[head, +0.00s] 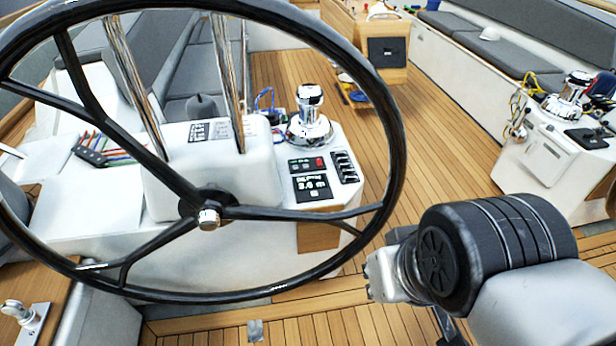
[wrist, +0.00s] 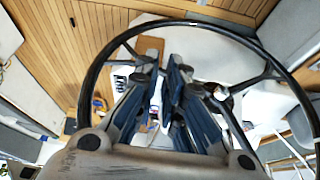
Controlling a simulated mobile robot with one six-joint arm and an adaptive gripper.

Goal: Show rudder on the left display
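The left display (head: 311,187) is a small dark screen on the sloping face of the white console, behind the right part of the steering wheel's rim. It shows light characters, a line of small text over larger digits, too small to read surely. My gripper (wrist: 160,66) points at the wheel and console in the wrist view. Its two fingers stand close together, with what looks like a narrow gap and nothing clearly held. In the head view its fingers are not clearly visible.
The black steering wheel (head: 393,150) stands in front of the console. A switch panel (head: 344,166) is right of the display, and a chrome winch (head: 310,118) is behind it. A second console (head: 545,160) stands at the right. Open teak floor (head: 440,140) lies between.

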